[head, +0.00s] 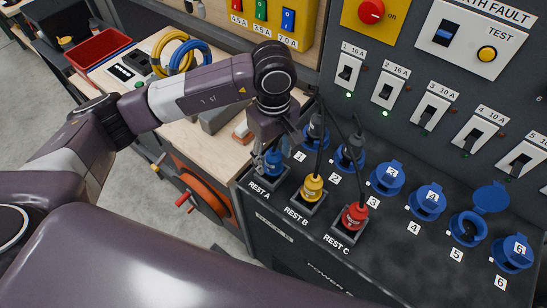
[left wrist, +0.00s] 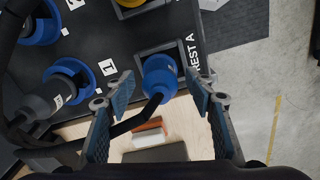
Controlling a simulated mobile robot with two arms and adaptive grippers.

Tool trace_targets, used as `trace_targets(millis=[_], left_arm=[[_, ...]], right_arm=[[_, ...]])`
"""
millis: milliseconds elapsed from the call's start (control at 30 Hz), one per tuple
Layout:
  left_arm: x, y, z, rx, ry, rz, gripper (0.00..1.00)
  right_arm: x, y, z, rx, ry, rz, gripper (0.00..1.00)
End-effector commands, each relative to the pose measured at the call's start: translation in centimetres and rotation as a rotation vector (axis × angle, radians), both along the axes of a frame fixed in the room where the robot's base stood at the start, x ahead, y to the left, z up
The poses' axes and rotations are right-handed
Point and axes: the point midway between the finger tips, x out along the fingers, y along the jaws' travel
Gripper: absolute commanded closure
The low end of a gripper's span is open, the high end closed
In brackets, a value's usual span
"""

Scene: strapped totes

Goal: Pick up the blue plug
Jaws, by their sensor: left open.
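The blue plug (head: 273,162) stands in the holder marked REST A (head: 262,178) on the dark panel top. In the left wrist view the blue plug (left wrist: 160,74) shows from above, with a black cable running from it toward the lower left. My left gripper (head: 268,147) is right above the plug, pointing down. In the left wrist view the fingers of my left gripper (left wrist: 161,92) are open, one on each side of the plug, with visible gaps. The gripper partly hides the plug in the head view. My right gripper is not in view.
A yellow plug (head: 312,188) stands in REST B and a red plug (head: 354,216) in REST C. Dark connectors with cables sit at sockets 1 (head: 317,135) and 2 (head: 350,155). Socket 5 (head: 468,229) has its lid raised. A wooden bench (head: 187,137) lies to the left.

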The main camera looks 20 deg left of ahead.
Motion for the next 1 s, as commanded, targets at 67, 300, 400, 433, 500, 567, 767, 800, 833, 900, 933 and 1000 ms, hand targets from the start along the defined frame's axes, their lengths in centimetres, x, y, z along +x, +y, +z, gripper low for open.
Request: trace_targets(millis=[67,300,400,433,500,567,767,800,833,900,933,1000], left_arm=[[-0.1,0.0,-0.9,0.000,0.004,-0.001,0.50],[0.0,0.0,-1.7,0.000,0.000,-0.002,0.50],[0.0,-0.1,-1.7,0.000,0.000,-0.002,0.51],[0.0,-0.1,-1.7,0.000,0.000,-0.002,0.55],[0.0,-0.1,-1.7,0.000,0.000,-0.002,0.62],[0.0,-0.1,-1.7,0.000,0.000,-0.002,0.69],[0.0,-0.1,-1.7,-0.001,0.001,-0.002,0.91],[0.0,-0.1,-1.7,-0.001,0.001,-0.002,0.95],[0.0,-0.1,-1.7,-0.001,0.001,-0.002,0.99],[0.0,-0.1,-1.6,-0.001,0.000,-0.002,0.99],[0.0,-0.1,-1.6,-0.001,0.000,-0.002,0.99],[0.0,-0.1,-1.6,-0.001,0.000,-0.002,0.99]], right_arm=[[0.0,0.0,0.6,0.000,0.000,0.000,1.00],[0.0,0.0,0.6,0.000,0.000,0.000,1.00],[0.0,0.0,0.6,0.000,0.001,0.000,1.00],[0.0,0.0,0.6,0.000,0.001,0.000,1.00],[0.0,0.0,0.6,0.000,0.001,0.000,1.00],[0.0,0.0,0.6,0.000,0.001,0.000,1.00],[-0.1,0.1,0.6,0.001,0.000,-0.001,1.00],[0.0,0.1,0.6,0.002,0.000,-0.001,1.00],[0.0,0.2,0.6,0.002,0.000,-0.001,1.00],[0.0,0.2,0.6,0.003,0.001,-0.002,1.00],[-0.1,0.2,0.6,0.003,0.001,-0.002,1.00],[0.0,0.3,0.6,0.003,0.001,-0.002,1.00]])
